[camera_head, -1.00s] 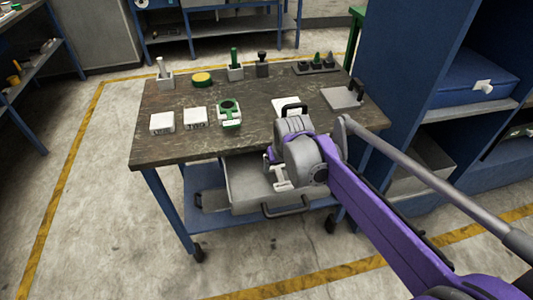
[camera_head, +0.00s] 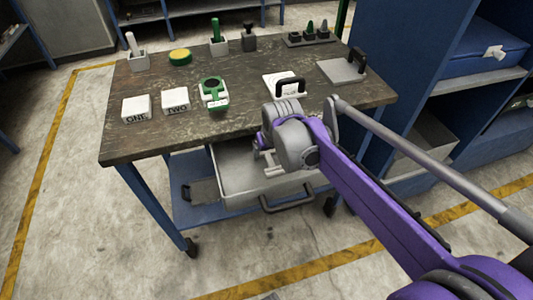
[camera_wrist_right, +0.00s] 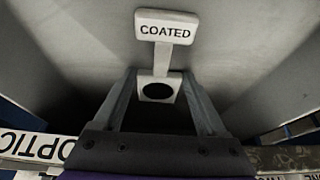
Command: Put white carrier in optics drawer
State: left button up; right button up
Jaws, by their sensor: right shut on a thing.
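The white carrier (camera_wrist_right: 157,88) has a label plate reading COATED and a square body with a round dark opening. In the right wrist view it sits between the two fingers of my right gripper (camera_wrist_right: 156,92), which is shut on it. In the head view only part of the carrier (camera_head: 268,169) shows, below my right wrist and over the open drawer. The optics drawer (camera_head: 232,170) is a pale grey tray pulled out under the bench top. Its label (camera_wrist_right: 35,146) shows in part in the wrist view. I cannot tell whether the carrier touches the drawer floor. My left gripper is out of view.
The dark bench top (camera_head: 150,85) is above the drawer. It holds white blocks marked ONE (camera_head: 136,108) and TWO (camera_head: 176,100), a green holder (camera_head: 214,93) and a grey plate (camera_head: 341,71). A dark drawer handle (camera_head: 287,199) is in front. A blue shelf unit (camera_head: 385,70) stands right.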

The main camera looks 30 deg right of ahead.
jog(key=shift+r, duration=0.1)
jog(key=shift+f, duration=0.2)
jog(key=o, duration=1.5)
jog(key=shift+r, duration=0.1)
jog(key=p+v, duration=0.4)
jog(key=v, duration=0.8)
jog(key=shift+s, duration=0.1)
